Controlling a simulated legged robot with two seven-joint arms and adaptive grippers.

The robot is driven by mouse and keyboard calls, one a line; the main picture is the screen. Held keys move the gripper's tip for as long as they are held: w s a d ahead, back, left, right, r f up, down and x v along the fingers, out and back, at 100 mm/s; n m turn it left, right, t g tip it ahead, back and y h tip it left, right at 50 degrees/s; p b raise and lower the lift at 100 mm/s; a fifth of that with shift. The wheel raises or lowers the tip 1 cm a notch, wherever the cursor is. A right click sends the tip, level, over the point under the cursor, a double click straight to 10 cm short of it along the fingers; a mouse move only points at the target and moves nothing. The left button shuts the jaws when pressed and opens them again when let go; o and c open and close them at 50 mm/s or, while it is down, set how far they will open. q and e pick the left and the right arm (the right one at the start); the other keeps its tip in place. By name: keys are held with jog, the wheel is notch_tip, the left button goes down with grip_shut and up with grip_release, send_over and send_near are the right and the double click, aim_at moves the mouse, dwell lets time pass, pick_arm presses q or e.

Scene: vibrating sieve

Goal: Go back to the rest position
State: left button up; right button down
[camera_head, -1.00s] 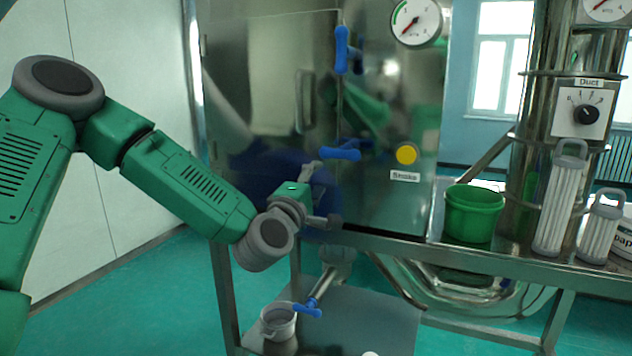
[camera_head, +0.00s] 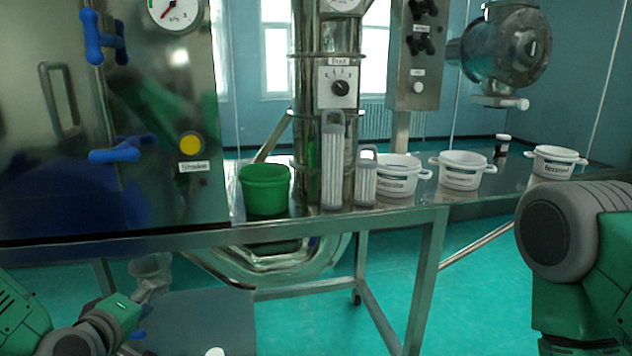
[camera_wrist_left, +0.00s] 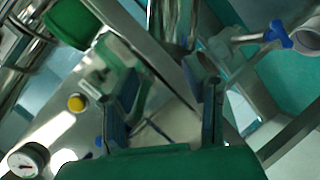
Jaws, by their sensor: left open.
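My left gripper (camera_wrist_left: 163,112) is open and empty in the left wrist view, its two fingers apart in front of the steel cabinet. In the head view the left wrist (camera_head: 100,328) is at the lower left, below the cabinet's bottom edge, with the fingertips hard to make out. My right arm (camera_head: 575,250) shows at the right edge; its gripper is out of view. The steel cabinet (camera_head: 45,190) has blue handles (camera_head: 116,152) and a yellow button (camera_head: 190,144), and its door looks shut.
A green bucket (camera_head: 265,190) and filter cartridges (camera_head: 333,165) stand on the steel table (camera_head: 435,212). White labelled pots (camera_head: 462,172) stand further right. A metal outlet (camera_head: 150,272) hangs under the cabinet, close to my left wrist. The floor in the middle is clear.

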pick_arm(q)
jog(key=s+d+f+m+g+h, duration=0.1)
jog(key=s+d+f+m+g, duration=0.3)
jog(key=s+f, duration=0.55)
jog(key=s+f+m+g, duration=0.4)
jog(key=s+f, duration=0.3)
jog(key=s, duration=0.4)
jog(key=s+f+m+g+y, duration=0.1)
jog(key=s+f+m+g, duration=0.3)
jog(key=s+f, duration=0.4)
jog(key=s+g, duration=0.1)
jog(key=s, duration=0.3)
jog(key=shift+s+a+f+m, duration=0.25)
jog(key=shift+s+a+m, duration=0.05)
jog(key=shift+a, duration=0.05)
jog(key=shift+w, duration=0.15)
